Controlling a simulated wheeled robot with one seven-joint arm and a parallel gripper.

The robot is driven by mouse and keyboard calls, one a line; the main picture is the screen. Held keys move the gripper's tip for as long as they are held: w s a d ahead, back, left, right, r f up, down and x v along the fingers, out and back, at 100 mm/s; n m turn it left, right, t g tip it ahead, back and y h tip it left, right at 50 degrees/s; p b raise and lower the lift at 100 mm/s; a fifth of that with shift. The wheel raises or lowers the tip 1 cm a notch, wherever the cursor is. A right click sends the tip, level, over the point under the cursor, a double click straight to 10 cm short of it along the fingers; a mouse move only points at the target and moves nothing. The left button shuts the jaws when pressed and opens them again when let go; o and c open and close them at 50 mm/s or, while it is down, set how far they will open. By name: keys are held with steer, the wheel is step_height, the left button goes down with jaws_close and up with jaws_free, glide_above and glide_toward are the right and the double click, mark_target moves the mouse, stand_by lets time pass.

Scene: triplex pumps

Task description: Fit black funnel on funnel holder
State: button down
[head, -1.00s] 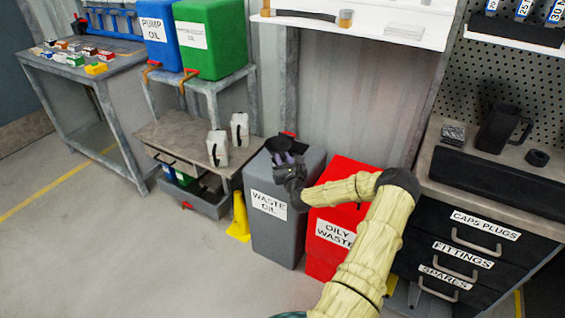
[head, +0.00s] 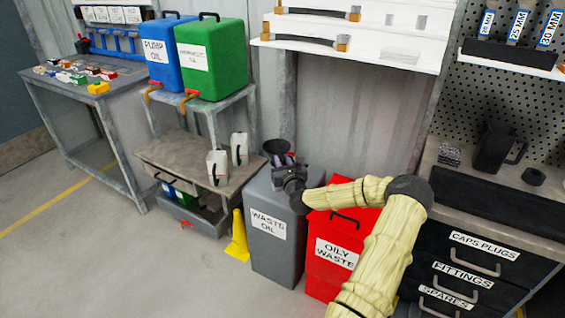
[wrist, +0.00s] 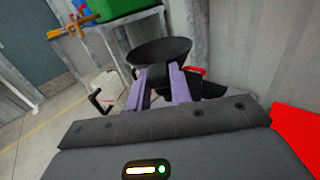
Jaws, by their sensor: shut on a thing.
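The black funnel (head: 276,147) is held by my gripper (head: 284,162) above the grey waste oil bin (head: 270,255). In the wrist view the purple fingers (wrist: 160,87) are shut on the funnel's lower part, below its wide black cone (wrist: 158,50). The cone's mouth faces up and looks slightly tilted. A dark piece (wrist: 208,88) shows just right of the fingers; I cannot tell whether it belongs to the funnel. The funnel's spout is hidden behind the fingers. I cannot clearly make out a funnel holder in either view.
A red oily waste bin (head: 340,262) stands right of the grey bin. A low bench (head: 180,152) with two white jugs (head: 217,166) is to the left. Blue (head: 165,52) and green (head: 212,60) oil tanks stand behind. A yellow cone-shaped thing (head: 238,240) is on the floor.

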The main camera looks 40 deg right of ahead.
steer(key=w+a+f+n+t+y, duration=0.1)
steer(key=a+f+y, duration=0.1)
steer(key=a+f, duration=0.55)
steer(key=w+a+f+n+y, duration=0.1)
steer(key=a+f, duration=0.3)
steer(key=a, duration=0.6)
steer(key=s+a+f+n+y, duration=0.1)
steer(key=s+a+f+y, duration=0.1)
steer(key=a, duration=0.8)
steer(key=s+a+f+n+y, duration=0.1)
steer(key=s+a+f, duration=0.2)
steer(key=a, duration=0.7)
step_height(320, 180, down, 3)
steer(key=shift+a+r+y, duration=0.2)
steer(key=shift+a+y, duration=0.05)
steer(key=shift+y, duration=0.15)
steer(key=shift+s, duration=0.1)
